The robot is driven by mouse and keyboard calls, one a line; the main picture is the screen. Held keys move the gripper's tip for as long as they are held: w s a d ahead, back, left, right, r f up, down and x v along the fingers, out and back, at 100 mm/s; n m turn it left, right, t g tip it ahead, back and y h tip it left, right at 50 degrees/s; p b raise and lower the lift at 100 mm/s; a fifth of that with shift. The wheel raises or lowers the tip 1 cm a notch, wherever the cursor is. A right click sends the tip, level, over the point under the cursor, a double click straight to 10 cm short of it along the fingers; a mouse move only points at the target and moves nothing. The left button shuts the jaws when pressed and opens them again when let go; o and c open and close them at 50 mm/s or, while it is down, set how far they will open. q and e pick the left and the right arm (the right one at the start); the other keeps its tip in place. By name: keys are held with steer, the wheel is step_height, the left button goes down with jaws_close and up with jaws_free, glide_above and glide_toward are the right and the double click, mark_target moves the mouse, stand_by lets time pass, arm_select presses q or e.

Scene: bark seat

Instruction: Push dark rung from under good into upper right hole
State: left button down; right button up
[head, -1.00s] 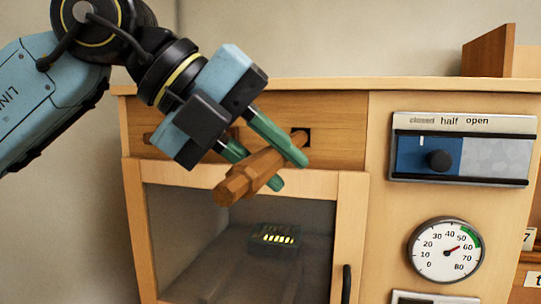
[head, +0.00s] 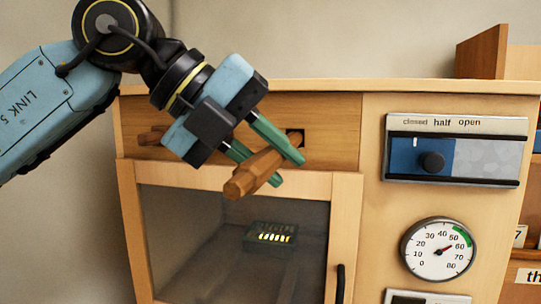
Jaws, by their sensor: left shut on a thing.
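A brown, faceted wooden rung (head: 243,183) is gripped between the green fingers of my left gripper (head: 287,171), shut on it in front of the cabinet's upper panel. Its near end points down and left toward me. Its far end reaches up to the dark square hole (head: 296,133) at the right of the panel. The fingers partly hide that end, so I cannot tell how deep it sits. Another brown wooden piece (head: 151,137) sticks out at the panel's left, partly behind my gripper. My right gripper is not in view.
Below the panel is a glazed door (head: 235,230) with a dark handle (head: 340,283) and a lit unit inside. To the right are a slider marked closed, half, open (head: 455,160) and a round dial (head: 438,249). A wooden upright (head: 482,55) stands on top.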

arm_select(q)
steer(key=shift+w+d, duration=0.2)
steer(key=shift+w, duration=0.4)
stand_by(0.3)
steer(key=c, duration=1.1)
jaws_free()
steer(key=shift+c, duration=0.2)
